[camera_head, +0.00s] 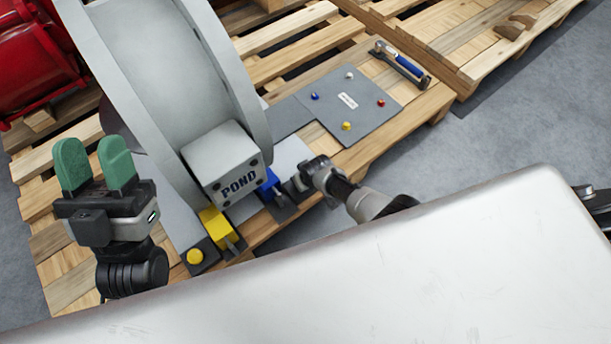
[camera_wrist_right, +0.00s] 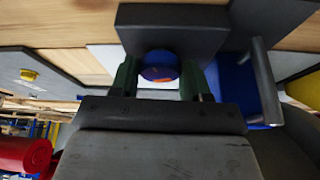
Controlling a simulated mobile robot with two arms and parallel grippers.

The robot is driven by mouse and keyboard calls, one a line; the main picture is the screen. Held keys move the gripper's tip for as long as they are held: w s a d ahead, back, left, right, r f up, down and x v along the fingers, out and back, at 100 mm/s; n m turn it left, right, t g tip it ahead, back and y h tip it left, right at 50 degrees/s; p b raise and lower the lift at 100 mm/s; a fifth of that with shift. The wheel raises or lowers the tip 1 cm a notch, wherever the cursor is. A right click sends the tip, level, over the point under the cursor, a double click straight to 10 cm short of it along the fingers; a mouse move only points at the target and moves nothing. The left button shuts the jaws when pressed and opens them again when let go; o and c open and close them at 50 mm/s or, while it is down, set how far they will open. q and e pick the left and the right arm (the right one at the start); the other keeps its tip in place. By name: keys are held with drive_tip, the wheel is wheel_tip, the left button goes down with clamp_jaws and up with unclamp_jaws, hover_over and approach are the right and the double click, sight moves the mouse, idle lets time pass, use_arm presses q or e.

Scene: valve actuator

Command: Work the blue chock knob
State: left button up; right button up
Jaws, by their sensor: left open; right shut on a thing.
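The blue knob (camera_wrist_right: 160,68) sits on a dark block (camera_wrist_right: 172,28) in the right wrist view, between the green fingers of my right gripper (camera_wrist_right: 158,82). My right gripper (camera_head: 297,184) is shut on this knob. In the head view the gripper hides the knob. The blue chock (camera_head: 268,183) stands beside the grey POND block (camera_head: 224,165). Its blue body (camera_wrist_right: 236,85) with a grey bar handle also shows at the right of the wrist view.
A yellow chock (camera_head: 214,224) and its yellow knob (camera_head: 194,256) are left of the blue one. A grey panel (camera_head: 350,112) with small coloured knobs and a blue-handled tool (camera_head: 402,64) lie on the pallet (camera_head: 290,37). Red drums (camera_head: 35,55) stand at the far left.

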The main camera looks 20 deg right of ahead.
use_arm(q)
drive_tip(key=shift+w+f+g+y, duration=0.3)
drive_tip(key=shift+w+f+g, duration=0.2)
drive_tip(key=shift+w+g, duration=0.25)
use_arm(e)
drive_tip(key=shift+a+m, duration=0.1)
drive_tip(key=shift+m, duration=0.6)
drive_tip(key=o, duration=0.9)
use_arm(q)
drive_tip(key=shift+d, duration=0.1)
use_arm(e)
drive_tip(key=shift+r, duration=0.1)
